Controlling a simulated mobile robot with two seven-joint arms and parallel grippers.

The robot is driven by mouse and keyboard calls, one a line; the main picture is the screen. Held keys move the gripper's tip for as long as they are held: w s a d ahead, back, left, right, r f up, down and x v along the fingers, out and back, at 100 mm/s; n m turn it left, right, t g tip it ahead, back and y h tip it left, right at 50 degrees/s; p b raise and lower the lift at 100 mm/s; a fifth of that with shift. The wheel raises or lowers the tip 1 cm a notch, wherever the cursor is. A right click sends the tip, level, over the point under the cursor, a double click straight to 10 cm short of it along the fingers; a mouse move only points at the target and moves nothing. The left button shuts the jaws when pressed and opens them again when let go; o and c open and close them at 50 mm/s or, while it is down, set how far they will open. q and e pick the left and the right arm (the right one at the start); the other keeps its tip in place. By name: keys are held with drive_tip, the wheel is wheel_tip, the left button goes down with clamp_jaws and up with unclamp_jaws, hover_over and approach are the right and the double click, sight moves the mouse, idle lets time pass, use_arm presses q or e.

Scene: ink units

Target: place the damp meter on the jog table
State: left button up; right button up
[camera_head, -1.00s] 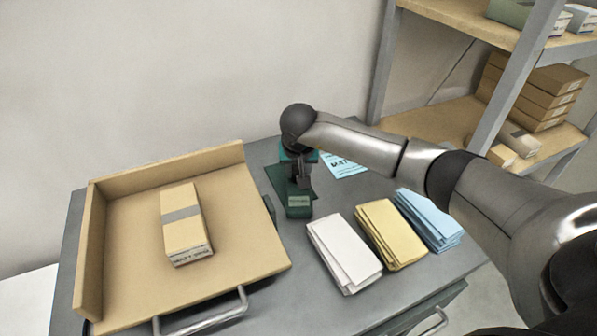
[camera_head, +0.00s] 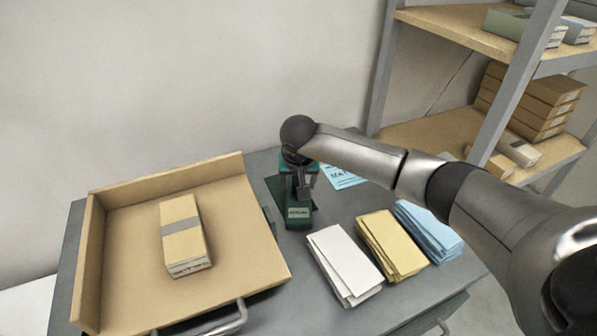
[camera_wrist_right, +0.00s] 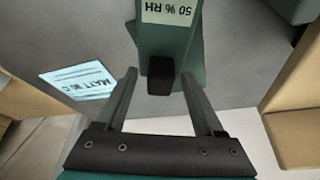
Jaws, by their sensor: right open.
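The damp meter (camera_head: 298,213) is a dark green upright block with a pale label, standing on the grey cabinet top. In the right wrist view its green body (camera_wrist_right: 168,40) reads "50 % RH", with a black knob (camera_wrist_right: 160,76) at its near end. My right gripper (camera_head: 303,186) points down over the meter. In the right wrist view its two fingers (camera_wrist_right: 159,84) are open, one on each side of the black knob, with gaps visible. The jog table (camera_head: 137,225) is a tan tray with raised back and left walls, left of the meter. My left gripper is not in view.
A banded paper stack (camera_head: 184,238) lies mid-tray, with bare board around it. White (camera_head: 345,262), yellow (camera_head: 391,245) and blue (camera_head: 428,232) paper stacks lie right of the meter. A light blue card (camera_head: 343,176) lies behind. Shelving (camera_head: 455,125) stands at back right.

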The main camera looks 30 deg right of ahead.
sight(299, 207)
drive_tip(key=p+v, duration=0.2)
drive_tip(key=v, duration=1)
